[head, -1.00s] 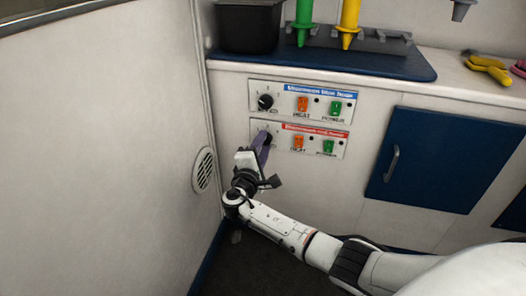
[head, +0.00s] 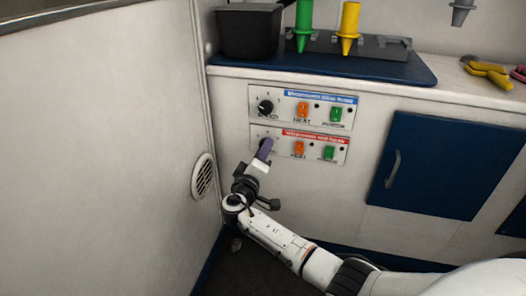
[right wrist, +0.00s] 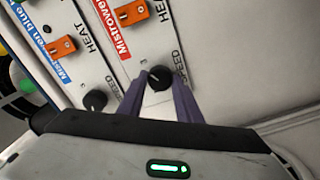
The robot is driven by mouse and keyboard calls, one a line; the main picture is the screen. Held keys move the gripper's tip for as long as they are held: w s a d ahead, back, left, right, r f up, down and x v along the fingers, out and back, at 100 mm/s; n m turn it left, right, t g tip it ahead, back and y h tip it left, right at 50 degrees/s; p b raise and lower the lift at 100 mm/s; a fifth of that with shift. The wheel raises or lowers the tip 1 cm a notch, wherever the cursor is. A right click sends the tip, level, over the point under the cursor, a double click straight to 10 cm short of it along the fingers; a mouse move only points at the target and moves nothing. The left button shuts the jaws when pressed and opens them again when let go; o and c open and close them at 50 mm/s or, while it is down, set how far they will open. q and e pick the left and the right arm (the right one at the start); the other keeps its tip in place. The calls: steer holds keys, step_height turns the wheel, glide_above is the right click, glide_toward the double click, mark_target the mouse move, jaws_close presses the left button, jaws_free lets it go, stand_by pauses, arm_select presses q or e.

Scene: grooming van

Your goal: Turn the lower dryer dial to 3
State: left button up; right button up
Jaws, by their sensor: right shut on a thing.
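The lower dryer panel (head: 315,150) has a red label. Its black dial (right wrist: 159,77), marked SPEED, sits between the two purple fingertips of my right gripper (right wrist: 161,88) in the right wrist view. The gripper is shut on this dial. In the head view my right gripper (head: 265,148) reaches up to the panel's left end and covers most of the dial. A pale pointer line shows on the dial, but I cannot read which number it points to. My left gripper is not in view.
The upper panel (head: 345,98) with a blue label and its own dial (head: 265,107) is just above. Orange HEAT switches (head: 298,149) and green power switches are to the right. A wall with a round vent (head: 203,176) stands close on the left. A blue cabinet door (head: 430,165) is further right.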

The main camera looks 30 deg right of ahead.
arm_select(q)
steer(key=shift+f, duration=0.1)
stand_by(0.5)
arm_select(e)
steer(key=o, duration=1)
steer(key=shift+o, duration=0.2)
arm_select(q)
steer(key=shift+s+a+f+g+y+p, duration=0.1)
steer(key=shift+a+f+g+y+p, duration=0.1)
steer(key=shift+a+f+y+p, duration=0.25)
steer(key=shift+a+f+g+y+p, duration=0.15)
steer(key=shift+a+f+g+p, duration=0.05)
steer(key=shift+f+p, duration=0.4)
arm_select(e)
steer(key=v, duration=0.7)
steer(key=shift+a, duration=0.2)
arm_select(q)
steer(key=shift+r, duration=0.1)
arm_select(e)
steer(key=shift+s, duration=0.15)
